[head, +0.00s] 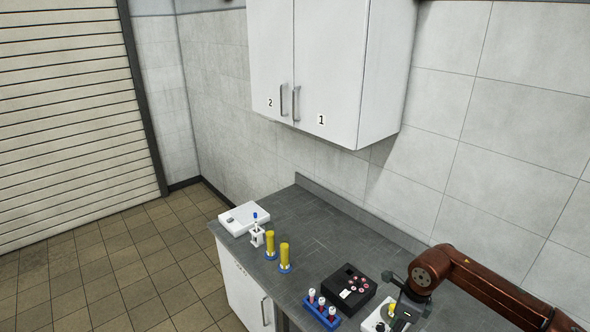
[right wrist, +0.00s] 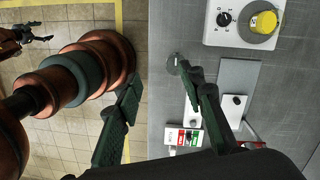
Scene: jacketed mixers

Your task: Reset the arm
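My right arm enters the head view from the right. Its gripper (head: 402,298) is above the counter's near right part, partly covering a white mixer (head: 374,322) with a yellow vessel (head: 391,311). In the right wrist view the right gripper's dark green fingers (right wrist: 158,73) are spread apart with nothing between them. The counter edge and floor show below them. The mixer (right wrist: 226,32) and its yellow vessel (right wrist: 264,22) are at the top right there, apart from the fingers. My left gripper (right wrist: 42,33) shows small at the upper left of the right wrist view, fingers apart and empty.
On the counter (head: 322,244) stand a black box with buttons (head: 346,290), a blue rack of tubes (head: 321,309), two yellow cylinders (head: 284,257) and a white device (head: 243,218). A wall cabinet (head: 330,60) hangs above. Floor (head: 110,275) is clear at left.

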